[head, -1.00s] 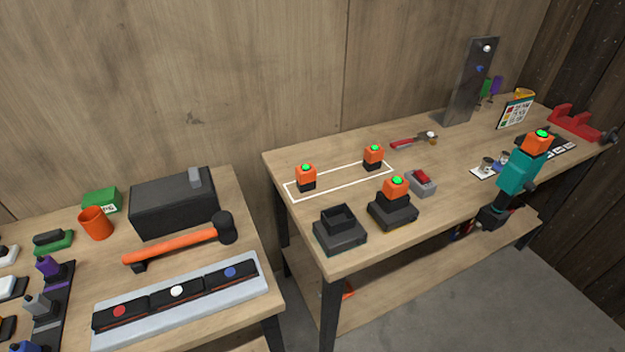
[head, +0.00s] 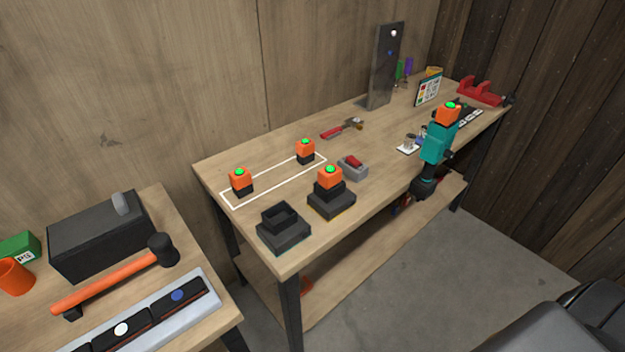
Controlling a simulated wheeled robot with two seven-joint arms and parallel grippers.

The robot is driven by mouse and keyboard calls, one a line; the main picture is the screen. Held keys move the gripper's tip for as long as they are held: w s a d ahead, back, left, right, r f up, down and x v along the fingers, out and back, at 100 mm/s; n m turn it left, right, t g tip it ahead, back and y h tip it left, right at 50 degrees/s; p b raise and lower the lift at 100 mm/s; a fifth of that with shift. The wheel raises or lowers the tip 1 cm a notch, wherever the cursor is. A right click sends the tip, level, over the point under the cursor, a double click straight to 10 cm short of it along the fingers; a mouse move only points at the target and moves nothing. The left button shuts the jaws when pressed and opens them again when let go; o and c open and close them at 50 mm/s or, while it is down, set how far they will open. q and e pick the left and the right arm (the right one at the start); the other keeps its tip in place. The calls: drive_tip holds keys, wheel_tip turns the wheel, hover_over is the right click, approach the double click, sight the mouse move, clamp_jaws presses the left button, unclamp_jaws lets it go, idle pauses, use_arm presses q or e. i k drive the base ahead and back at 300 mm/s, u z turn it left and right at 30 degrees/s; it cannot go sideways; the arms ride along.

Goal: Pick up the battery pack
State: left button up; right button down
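Several orange battery packs with green tops are in the head view. One battery pack (head: 240,183) and another battery pack (head: 305,152) stand on the far bench inside a white outline (head: 285,186). A third battery pack (head: 329,177) sits on a dark charger (head: 331,202). A fourth battery pack (head: 448,113) is on top of a teal drill (head: 438,143) at the bench's front edge, with the drill's black end pointing down. A second dark charger (head: 284,236) has an empty socket.
A grey box with a red switch (head: 353,167), a red-handled hammer (head: 341,128), a dark upright plate (head: 385,68) and a red vise (head: 480,92) stand on the far bench. The near bench (head: 190,278) holds an orange mallet (head: 115,283). Open floor (head: 400,300) lies in front.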

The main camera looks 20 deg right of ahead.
sight(329, 177)
drive_tip(key=z, duration=2.55)
drive_tip(key=i, duration=3.15)
drive_tip(key=u, duration=3.05)
